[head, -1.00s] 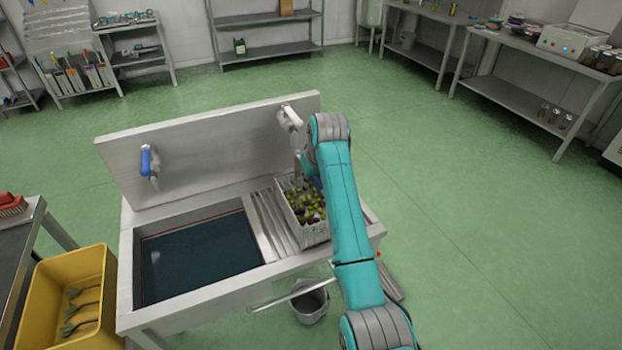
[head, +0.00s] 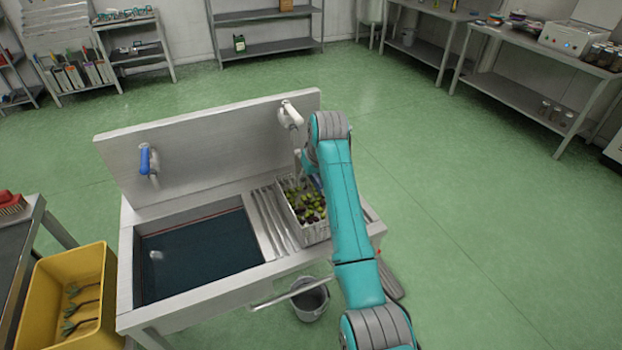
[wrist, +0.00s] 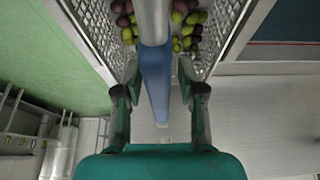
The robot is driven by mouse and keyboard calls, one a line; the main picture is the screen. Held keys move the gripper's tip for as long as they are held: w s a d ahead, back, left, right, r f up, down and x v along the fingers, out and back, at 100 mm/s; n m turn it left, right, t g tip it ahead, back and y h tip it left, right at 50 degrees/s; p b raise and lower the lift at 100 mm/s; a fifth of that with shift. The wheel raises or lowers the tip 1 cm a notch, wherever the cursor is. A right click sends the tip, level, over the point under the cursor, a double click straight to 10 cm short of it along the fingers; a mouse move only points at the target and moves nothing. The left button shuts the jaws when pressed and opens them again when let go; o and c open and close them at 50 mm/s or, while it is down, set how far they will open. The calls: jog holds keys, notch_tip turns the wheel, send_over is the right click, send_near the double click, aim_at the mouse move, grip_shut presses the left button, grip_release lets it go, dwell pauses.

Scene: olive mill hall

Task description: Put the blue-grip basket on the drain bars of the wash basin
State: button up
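The blue-grip basket, a pale mesh-walled crate (head: 316,235) of green and dark olives, sits over the right part of the drain bars (head: 268,218) of the wash basin (head: 190,290). The fingers are apart, one on each side of the grip, with narrow gaps showing. The basket's mesh wall (wrist: 88,28) shows beyond them.
A blue-handled tap (head: 146,160) and a white tap (head: 290,112) stick out from the basin's back panel, the white one close to my arm. Dark water fills the left basin. A grey bucket (head: 311,303) stands below; a yellow crate (head: 100,262) is at left.

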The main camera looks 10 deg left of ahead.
jog(key=v, duration=1.1)
jog(key=shift+s+d+r, duration=0.1)
jog(key=shift+r, duration=0.15)
